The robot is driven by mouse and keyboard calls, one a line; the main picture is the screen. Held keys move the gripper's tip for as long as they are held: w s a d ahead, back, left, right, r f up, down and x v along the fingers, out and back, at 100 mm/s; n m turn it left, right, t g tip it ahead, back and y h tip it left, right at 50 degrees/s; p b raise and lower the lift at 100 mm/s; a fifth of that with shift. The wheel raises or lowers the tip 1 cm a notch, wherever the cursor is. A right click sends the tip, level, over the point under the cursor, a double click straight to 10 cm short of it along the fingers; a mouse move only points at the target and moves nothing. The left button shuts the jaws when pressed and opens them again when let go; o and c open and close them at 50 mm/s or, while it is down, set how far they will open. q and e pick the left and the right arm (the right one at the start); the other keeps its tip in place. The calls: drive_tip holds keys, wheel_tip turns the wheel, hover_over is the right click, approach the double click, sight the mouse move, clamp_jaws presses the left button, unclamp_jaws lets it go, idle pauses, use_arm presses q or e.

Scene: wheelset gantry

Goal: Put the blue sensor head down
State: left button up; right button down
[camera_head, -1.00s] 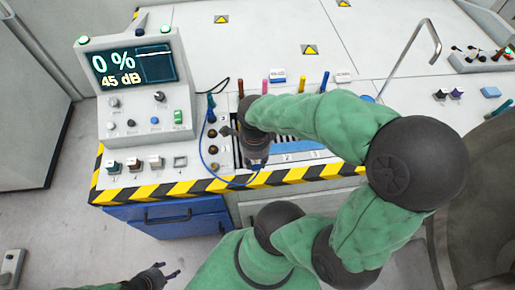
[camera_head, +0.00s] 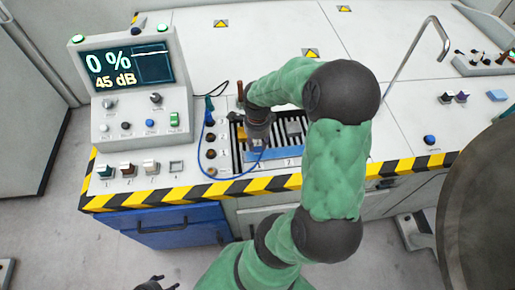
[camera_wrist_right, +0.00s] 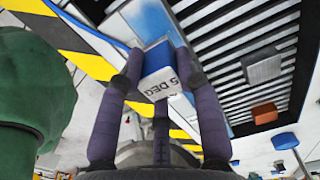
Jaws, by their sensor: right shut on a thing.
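The blue sensor head (camera_wrist_right: 157,57) with a white face marked "5 DEG" is between the fingers of my right gripper (camera_wrist_right: 160,66) in the right wrist view. In the head view my right gripper (camera_head: 257,146) points down at the left end of the slotted rack (camera_head: 238,152) and largely hides the head. I cannot tell whether the head touches the rack. A thin blue cable (camera_head: 201,160) loops from the sockets to the gripper. My left gripper (camera_head: 156,284) is at the bottom edge, cut off, away from the desk.
A grey block (camera_wrist_right: 262,66) and a brown block (camera_wrist_right: 264,113) sit on the rack. A console screen (camera_head: 128,64) reads "0 %" and "45 dB". A bent metal rod (camera_head: 412,45) rises at the right. The white desk top behind the rack is largely clear.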

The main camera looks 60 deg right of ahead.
sight(258, 147)
drive_tip(key=shift+f+b, duration=0.75)
drive_tip(key=shift+f, duration=0.85)
drive_tip(key=shift+f, duration=0.15)
drive_tip(key=c, duration=0.9)
unclamp_jaws()
drive_tip(key=shift+o, duration=0.2)
drive_tip(key=shift+r, duration=0.2)
wheel_tip(258, 147, up, 12)
drive_tip(key=p, duration=0.5)
